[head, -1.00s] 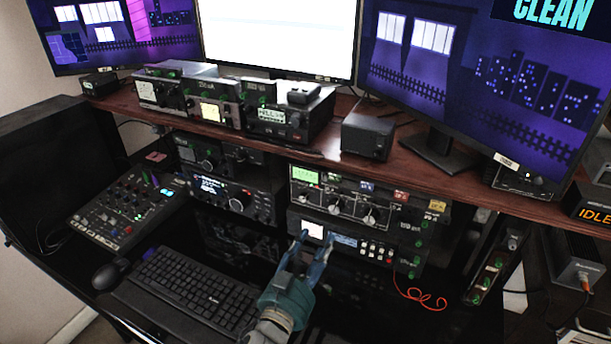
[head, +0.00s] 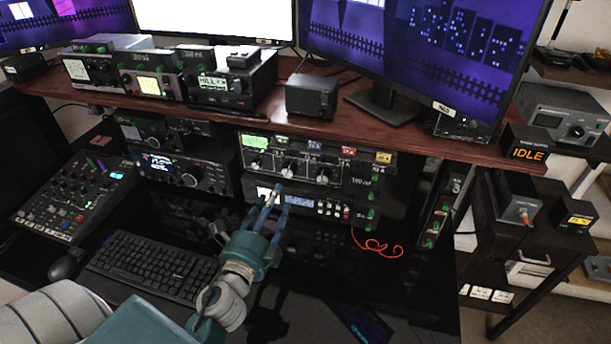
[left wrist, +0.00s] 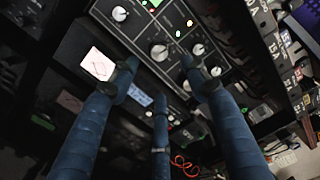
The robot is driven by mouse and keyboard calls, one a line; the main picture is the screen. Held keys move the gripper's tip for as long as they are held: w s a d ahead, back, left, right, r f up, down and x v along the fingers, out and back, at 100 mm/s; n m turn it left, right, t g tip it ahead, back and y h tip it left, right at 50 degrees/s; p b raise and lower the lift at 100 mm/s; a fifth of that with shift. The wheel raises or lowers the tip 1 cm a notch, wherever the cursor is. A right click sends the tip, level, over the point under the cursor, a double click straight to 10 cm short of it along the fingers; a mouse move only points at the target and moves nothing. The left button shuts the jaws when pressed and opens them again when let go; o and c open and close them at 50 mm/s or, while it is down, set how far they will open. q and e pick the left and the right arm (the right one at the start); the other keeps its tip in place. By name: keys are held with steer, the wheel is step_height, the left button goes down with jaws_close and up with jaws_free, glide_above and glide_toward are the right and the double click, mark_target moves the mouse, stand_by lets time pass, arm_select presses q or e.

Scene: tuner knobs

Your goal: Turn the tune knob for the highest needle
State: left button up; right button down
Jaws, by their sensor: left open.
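The black tuner unit (head: 304,178) sits under the shelf, with a row of large silver-rimmed knobs; its middle knob (head: 289,170) also shows in the left wrist view (left wrist: 159,51). A lit green meter (head: 256,142) is at its upper left; its needle is too small to read. My left gripper (head: 270,205) is open and empty, just in front of the lower unit and below the knobs. In the left wrist view, the fingers (left wrist: 159,75) spread below and beside the middle knob, with no clear contact. My right gripper is not in view.
Below the tuner is a unit with a white screen (left wrist: 98,64) and buttons. A red coiled cable (head: 378,248) hangs at its right. A keyboard (head: 150,266) and mixer (head: 78,200) lie to the left. The shelf (head: 430,138) overhangs the tuner.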

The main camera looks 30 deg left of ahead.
mark_target(287, 173)
arm_select(q)
steer(key=p+x, duration=0.1)
steer(key=x, duration=0.8)
steer(key=shift+p, duration=0.4)
steer(key=shift+w+a, duration=0.2)
steer(key=shift+w, duration=0.35)
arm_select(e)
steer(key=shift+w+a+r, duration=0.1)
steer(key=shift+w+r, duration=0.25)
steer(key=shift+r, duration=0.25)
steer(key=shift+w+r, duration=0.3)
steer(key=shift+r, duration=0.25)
arm_select(q)
steer(key=c, duration=1.2)
